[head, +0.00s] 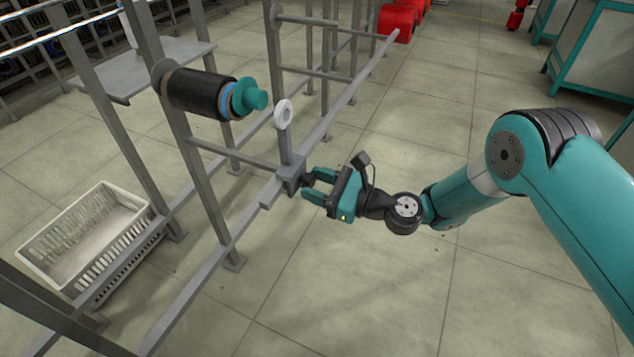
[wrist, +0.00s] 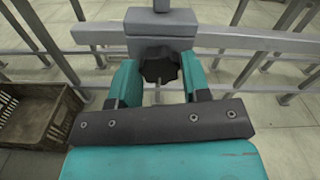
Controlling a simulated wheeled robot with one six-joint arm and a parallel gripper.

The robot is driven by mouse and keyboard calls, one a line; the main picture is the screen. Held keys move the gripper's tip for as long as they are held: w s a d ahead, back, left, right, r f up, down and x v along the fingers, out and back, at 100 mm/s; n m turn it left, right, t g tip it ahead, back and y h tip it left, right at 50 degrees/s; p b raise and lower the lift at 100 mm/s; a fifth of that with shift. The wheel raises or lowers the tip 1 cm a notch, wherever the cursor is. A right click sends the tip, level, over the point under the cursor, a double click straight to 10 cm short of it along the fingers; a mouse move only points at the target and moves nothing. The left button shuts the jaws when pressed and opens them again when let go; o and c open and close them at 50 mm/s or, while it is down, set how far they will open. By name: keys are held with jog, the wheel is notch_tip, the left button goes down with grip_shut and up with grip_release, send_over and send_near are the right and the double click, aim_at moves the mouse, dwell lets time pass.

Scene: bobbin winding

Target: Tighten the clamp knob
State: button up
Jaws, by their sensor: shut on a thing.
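The clamp knob (wrist: 160,68) is black and lobed. In the wrist view it sits on the near face of a grey clamp block (wrist: 160,24), between the two teal fingers of my gripper (wrist: 160,80). My gripper is shut on the knob, one finger at each side. In the head view my gripper (head: 311,185) reaches from the right to the clamp block (head: 291,176) on the grey rail. The knob is small and mostly hidden by the fingers there. A grey post with a white ring (head: 283,113) stands up from the block.
A dark bobbin (head: 195,92) with a teal end cap (head: 252,97) sticks out from the frame, up and left of the clamp. A cream crate (head: 62,257) stands at the lower left. Grey frame posts surround the clamp.

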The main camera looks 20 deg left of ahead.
jog(key=shift+f, duration=0.1)
dwell(0.3)
jog(key=o, duration=0.9)
jog(key=shift+d, duration=0.15)
